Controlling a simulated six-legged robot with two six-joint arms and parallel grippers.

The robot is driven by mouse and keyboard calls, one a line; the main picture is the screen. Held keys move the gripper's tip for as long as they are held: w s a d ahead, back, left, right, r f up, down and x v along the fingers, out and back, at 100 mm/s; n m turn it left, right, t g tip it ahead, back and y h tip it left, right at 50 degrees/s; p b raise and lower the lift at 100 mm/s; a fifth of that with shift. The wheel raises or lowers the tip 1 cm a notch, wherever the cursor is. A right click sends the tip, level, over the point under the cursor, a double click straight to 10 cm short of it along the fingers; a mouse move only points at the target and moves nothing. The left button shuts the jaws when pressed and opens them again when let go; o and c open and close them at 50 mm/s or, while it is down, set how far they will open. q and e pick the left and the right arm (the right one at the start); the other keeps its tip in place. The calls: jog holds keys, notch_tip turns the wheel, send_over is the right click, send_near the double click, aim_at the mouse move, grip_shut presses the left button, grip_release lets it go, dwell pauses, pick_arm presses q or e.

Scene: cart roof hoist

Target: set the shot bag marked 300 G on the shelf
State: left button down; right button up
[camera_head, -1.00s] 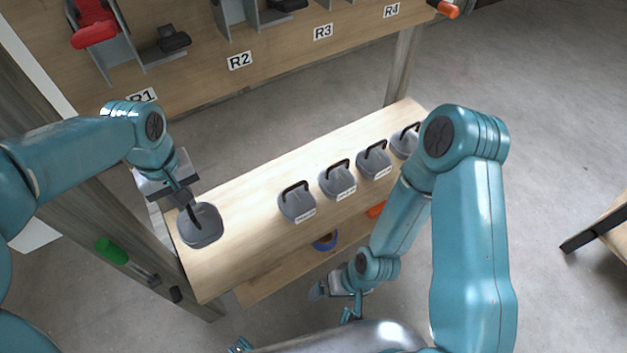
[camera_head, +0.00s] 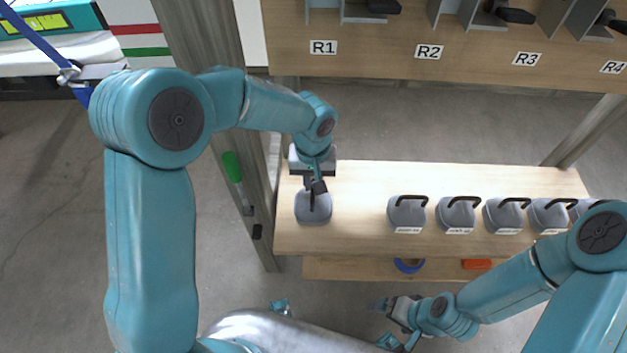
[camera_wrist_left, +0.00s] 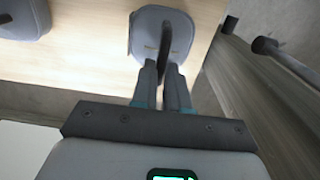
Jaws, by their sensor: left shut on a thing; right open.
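A grey shot bag (camera_head: 313,209) is at the left end of the wooden shelf (camera_head: 350,180). My left gripper (camera_head: 316,190) is shut on its dark handle from above. In the left wrist view the bag (camera_wrist_left: 178,30) shows between the fingertips of the left gripper (camera_wrist_left: 166,75). Its label is not readable, and I cannot tell whether it touches the board. Several more grey bags with black handles stand in a row to the right, the nearest one (camera_head: 407,212) clear of my gripper; their labels are too small to read. My right gripper (camera_head: 385,306) is open and empty below the shelf's front edge.
A wooden rack board (camera_head: 380,40) with labels R1 to R4 runs behind. A wooden post (camera_head: 215,70) with a green-handled tool (camera_head: 233,167) stands left of the shelf. A blue ring (camera_head: 409,265) and an orange item (camera_head: 477,264) lie on the lower board.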

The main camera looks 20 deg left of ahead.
pick_arm(q)
jog(key=shift+s, duration=0.1)
jog(key=shift+f, duration=0.15)
jog(key=c, duration=1.1)
grip_release()
jog(key=shift+r, duration=0.35)
notch_tip(320, 180, up, 12)
jog(key=shift+f+p, duration=0.2)
jog(key=shift+p, duration=1)
